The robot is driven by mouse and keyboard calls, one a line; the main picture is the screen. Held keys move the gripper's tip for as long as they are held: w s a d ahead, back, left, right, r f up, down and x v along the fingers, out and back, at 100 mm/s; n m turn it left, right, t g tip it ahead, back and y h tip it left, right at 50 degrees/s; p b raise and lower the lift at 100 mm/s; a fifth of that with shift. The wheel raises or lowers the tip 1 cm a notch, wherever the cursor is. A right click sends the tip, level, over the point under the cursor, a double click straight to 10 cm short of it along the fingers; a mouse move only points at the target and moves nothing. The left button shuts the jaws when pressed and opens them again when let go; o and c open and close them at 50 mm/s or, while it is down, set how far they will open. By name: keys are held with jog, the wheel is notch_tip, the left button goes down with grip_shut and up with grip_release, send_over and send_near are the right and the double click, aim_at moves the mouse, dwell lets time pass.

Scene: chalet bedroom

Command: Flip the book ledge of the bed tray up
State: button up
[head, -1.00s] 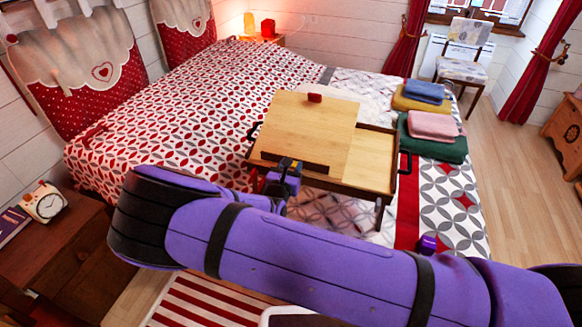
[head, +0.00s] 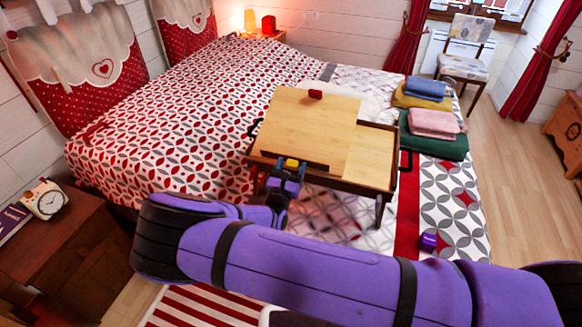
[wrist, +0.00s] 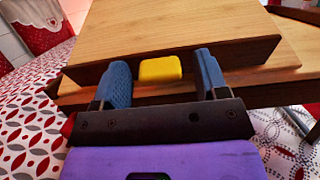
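The bed tray (head: 372,160) stands on the bed, with a light wooden top and dark sides. Its book ledge (head: 270,154) is a dark strip along the near edge of the top; its exact angle is hard to tell. A yellow tab (head: 291,162) sits at the middle of this strip. My gripper (head: 287,172) is at the tray's near side. In the wrist view, its two blue fingers (wrist: 160,78) stand apart on either side of the yellow tab (wrist: 160,69), with gaps at both sides. The dark ledge (wrist: 245,54) lies just beyond the fingertips.
A red tab (head: 315,94) is at the top's far edge. Folded towels (head: 433,122) lie right of the tray. A small purple object (head: 428,242) is on the bed in front. A nightstand (head: 50,240) with a clock (head: 45,199) stands at left.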

jog(key=v, duration=1)
jog(key=shift+s+a, duration=0.15)
jog(key=shift+s, duration=0.2)
jog(key=shift+f, duration=0.1)
jog(key=s+d+r+m+g+h, duration=0.1)
jog(key=d+r+m+g, duration=1)
jog(key=r, duration=0.3)
jog(key=s+d+r+m+g+h, duration=0.1)
jog(key=d+r+m+g, duration=0.8)
jog(key=d+r, duration=0.4)
jog(key=s+d+r+m+t+y, duration=0.2)
jog(key=s+d+r+m+y, duration=0.1)
jog(key=s+r, duration=0.3)
jog(key=s+d+r+m+t+y, duration=0.1)
jog(key=s+d+r+m+y, duration=0.2)
jog(key=s+r+m, duration=0.2)
jog(key=s+d+r+m+t+y, duration=0.2)
jog(key=s+d+r+m+y, duration=0.1)
jog(key=s+r, duration=0.6)
jog(key=shift+s+r+m+t, duration=0.25)
jog(key=shift+s+m, duration=0.25)
jog(key=shift+s, duration=0.7)
